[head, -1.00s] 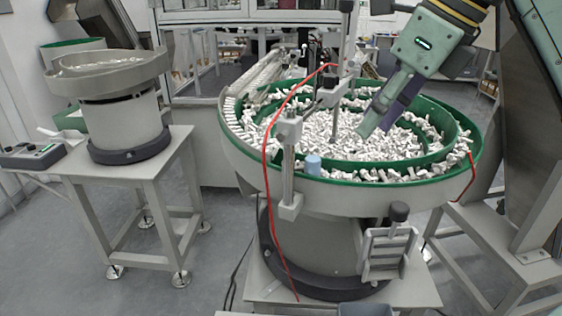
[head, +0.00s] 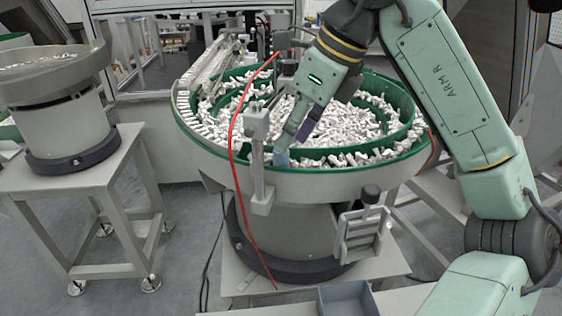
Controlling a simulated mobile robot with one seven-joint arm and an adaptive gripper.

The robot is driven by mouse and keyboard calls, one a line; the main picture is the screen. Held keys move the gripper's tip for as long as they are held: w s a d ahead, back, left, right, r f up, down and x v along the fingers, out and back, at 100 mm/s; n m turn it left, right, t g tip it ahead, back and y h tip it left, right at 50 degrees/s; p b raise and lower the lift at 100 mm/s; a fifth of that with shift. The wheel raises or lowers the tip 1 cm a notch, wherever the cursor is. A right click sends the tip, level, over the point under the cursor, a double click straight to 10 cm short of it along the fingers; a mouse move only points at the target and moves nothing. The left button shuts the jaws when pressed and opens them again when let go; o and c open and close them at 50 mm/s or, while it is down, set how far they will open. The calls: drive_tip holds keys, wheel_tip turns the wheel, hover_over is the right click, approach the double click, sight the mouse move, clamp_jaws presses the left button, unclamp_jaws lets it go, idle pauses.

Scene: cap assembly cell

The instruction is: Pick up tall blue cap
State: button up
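The tall blue cap (head: 281,158) stands at the near rim of the large round bowl feeder (head: 330,180), by the green inner wall. Only part of it shows below my fingers. My gripper (head: 288,145) reaches down over the bowl from the upper right, with its fingertips at the top of the cap. One teal finger and one purple finger show, overlapping in this view. I cannot tell whether they touch the cap or close on it.
Many small white parts (head: 340,125) fill the bowl. A metal post (head: 257,150) and a red cable (head: 233,130) stand just left of the cap. A second bowl feeder (head: 60,120) stands on a table at left. A grey bin (head: 345,298) is at the front.

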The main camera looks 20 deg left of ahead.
sight(281, 163)
drive_tip(key=shift+p+x, duration=0.3)
drive_tip(key=shift+x, duration=1.45)
drive_tip(key=shift+a, duration=0.15)
drive_tip(key=c, duration=0.5)
drive_tip(key=shift+r, duration=0.1)
drive_tip(key=shift+c, duration=0.2)
